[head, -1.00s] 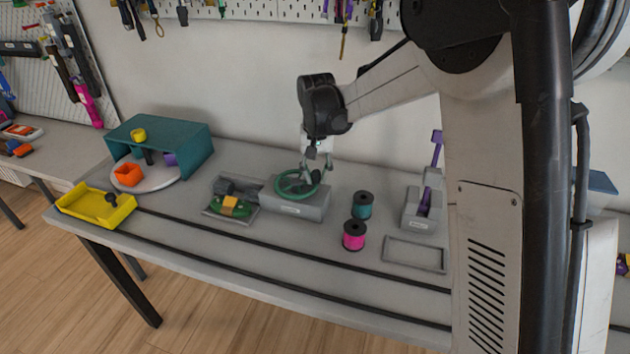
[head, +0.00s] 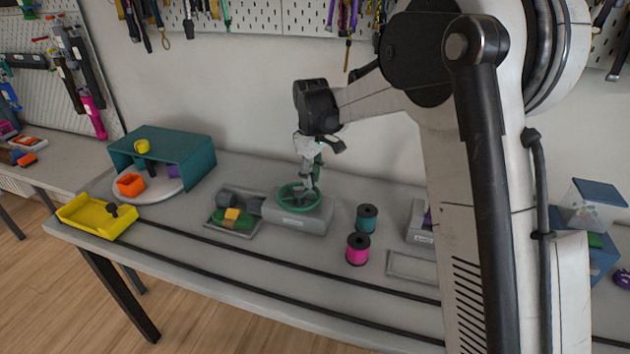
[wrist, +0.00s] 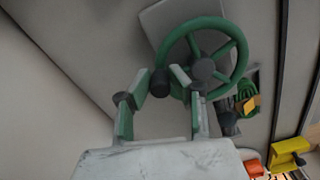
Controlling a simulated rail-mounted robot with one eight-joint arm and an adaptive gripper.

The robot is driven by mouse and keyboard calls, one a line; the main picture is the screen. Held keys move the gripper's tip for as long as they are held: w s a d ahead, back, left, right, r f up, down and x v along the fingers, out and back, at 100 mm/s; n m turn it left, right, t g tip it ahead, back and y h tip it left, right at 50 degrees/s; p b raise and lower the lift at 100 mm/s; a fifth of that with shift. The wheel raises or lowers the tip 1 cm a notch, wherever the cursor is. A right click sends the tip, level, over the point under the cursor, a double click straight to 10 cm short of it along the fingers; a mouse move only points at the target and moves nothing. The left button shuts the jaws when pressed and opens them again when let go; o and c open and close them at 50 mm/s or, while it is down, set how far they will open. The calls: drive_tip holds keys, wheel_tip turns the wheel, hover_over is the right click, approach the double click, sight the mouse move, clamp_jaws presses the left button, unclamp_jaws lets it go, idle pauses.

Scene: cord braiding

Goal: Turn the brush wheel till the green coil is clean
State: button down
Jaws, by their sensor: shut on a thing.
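The brush wheel (head: 285,201) is a green spoked ring on a grey box at the middle of the table. In the wrist view the wheel (wrist: 241,57) shows a dark hub and a dark knob (wrist: 160,84) by its rim. My gripper (head: 311,185) is over the wheel's rim. In the wrist view my gripper's green-padded fingers (wrist: 156,90) stand on both sides of the knob, shut on it. The green coil (head: 228,223) lies in a shallow tray left of the wheel box, with an orange-yellow block on it, beside dark grey rollers. Its surface dirt is too small to judge.
Teal (head: 366,217) and pink (head: 358,249) spools stand right of the wheel. An empty grey frame (head: 412,268) lies farther right. A yellow tray (head: 84,221), a white turntable (head: 160,194) and a teal shelf (head: 183,148) are at the left. The table's front strip is clear.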

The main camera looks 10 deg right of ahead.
drive_tip(key=shift+w+a+n, duration=0.25)
drive_tip(key=shift+a+n, duration=0.1)
drive_tip(key=shift+n, duration=0.45)
drive_tip(key=shift+w+a+n, duration=0.2)
drive_tip(key=shift+a+n, duration=0.1)
drive_tip(key=shift+n, duration=0.5)
drive_tip(key=c, duration=1.6)
unclamp_jaws()
wheel_tip(320, 180, up, 12)
